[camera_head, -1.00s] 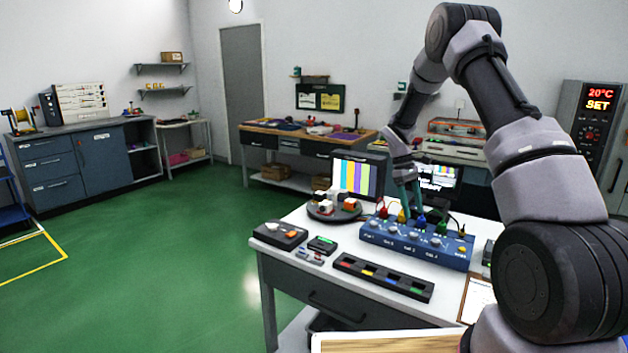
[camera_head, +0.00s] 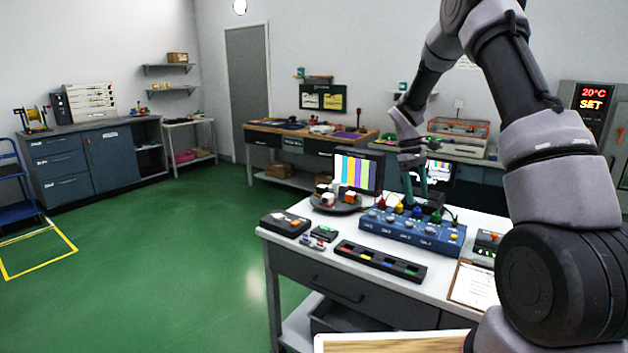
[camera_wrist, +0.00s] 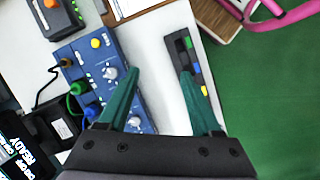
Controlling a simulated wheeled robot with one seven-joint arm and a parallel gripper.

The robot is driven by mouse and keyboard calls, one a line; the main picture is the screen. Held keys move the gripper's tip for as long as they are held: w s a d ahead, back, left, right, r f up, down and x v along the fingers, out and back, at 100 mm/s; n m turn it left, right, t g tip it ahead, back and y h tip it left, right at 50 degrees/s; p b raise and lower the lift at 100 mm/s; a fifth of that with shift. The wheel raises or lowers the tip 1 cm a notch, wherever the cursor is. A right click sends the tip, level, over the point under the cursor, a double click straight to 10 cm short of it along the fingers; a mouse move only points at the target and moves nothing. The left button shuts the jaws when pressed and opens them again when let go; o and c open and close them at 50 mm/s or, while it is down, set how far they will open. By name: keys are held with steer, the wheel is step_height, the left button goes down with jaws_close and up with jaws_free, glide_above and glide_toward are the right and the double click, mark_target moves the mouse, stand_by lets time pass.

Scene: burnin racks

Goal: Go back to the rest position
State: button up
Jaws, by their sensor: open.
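My gripper (camera_head: 415,192) is open and hangs just above the blue control box (camera_head: 400,228) on the white bench, fingers pointing down. In the wrist view the two green fingers of my gripper (camera_wrist: 161,74) stand apart with bare white bench between them. The blue box (camera_wrist: 98,62) lies left of them, with knobs and coloured plugs. The black tray with coloured slots (camera_wrist: 193,63) lies to the right. I see nothing held between the fingers.
A round dark turntable (camera_head: 338,204) with small blocks stands behind the box, near a colour-bar monitor (camera_head: 357,172). A black tray (camera_head: 380,262), a dark case (camera_head: 285,223) and a clipboard (camera_head: 474,285) lie on the bench.

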steer(key=s+a+r+m+t+y, duration=0.15)
steer(key=s+r, duration=0.35)
steer(key=r, duration=0.8)
steer(key=s+a+r+m+t+y, duration=0.1)
steer(key=s+a+r+m+t, duration=0.1)
steer(key=s+r+m+t, duration=0.2)
steer(key=s+a+r+m+t+y, duration=0.1)
steer(key=s+r+m+t, duration=0.3)
steer(key=s, duration=1.7)
step_height(320, 180, up, 6)
steer(key=shift+a+f, duration=0.1)
steer(key=shift+a, duration=0.55)
steer(key=shift+o, duration=0.4)
steer(key=shift+y, duration=0.35)
